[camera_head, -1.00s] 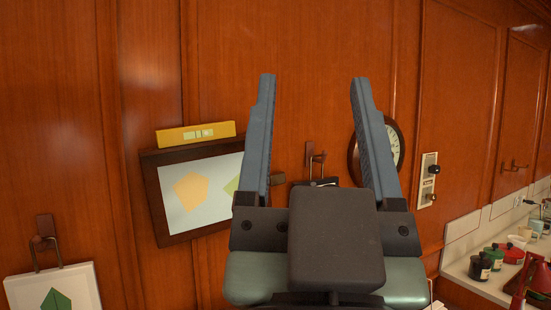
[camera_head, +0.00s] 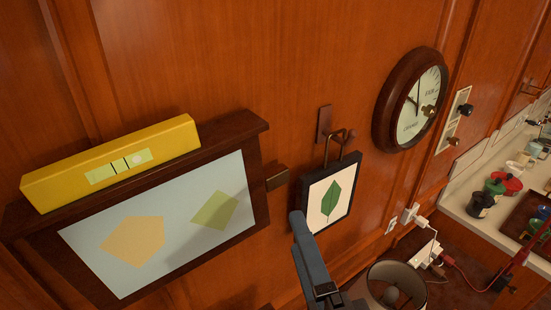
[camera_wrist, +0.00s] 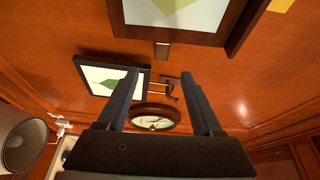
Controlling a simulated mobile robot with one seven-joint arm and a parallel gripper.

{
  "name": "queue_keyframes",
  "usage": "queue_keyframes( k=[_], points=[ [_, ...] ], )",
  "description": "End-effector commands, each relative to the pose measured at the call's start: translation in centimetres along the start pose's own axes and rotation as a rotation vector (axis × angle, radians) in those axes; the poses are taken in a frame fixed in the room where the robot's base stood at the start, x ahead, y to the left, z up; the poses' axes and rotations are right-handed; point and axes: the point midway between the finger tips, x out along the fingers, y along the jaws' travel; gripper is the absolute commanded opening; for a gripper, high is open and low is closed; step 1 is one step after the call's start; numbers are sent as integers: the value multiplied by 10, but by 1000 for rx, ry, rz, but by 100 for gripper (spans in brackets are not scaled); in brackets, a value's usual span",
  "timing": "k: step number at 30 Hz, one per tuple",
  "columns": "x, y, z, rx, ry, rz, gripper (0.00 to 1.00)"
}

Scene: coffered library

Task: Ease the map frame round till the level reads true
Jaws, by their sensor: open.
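The map frame (camera_head: 262,170) hangs on the panelled wall, dark wood around a pale map with orange and green shapes. It slants in the tilted head view, right end higher. The yellow level (camera_head: 60,187) lies along its top edge. Its pale bubble (camera_head: 138,160) sits right of the vial's marks. A small tab (camera_head: 277,179) sticks out from the frame's right side; it also shows in the wrist view (camera_wrist: 162,50). My gripper (camera_wrist: 160,74) is open and empty, below and apart from the tab in that view.
A small leaf picture (camera_head: 343,181) hangs from a hook (camera_head: 325,122) right of the map frame, close to my finger. A round clock (camera_head: 382,112) and switch plates (camera_head: 455,118) are further right. A lamp (camera_head: 405,273) stands below. A counter (camera_head: 458,190) holds jars.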

Motion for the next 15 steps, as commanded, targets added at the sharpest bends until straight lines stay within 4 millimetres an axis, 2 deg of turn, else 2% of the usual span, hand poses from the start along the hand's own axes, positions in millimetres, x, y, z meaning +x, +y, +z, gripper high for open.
queue_keyframes(
  k=[15],
  points=[
    [24, 5, 0, -11, 3, -8, 68]
  ],
)
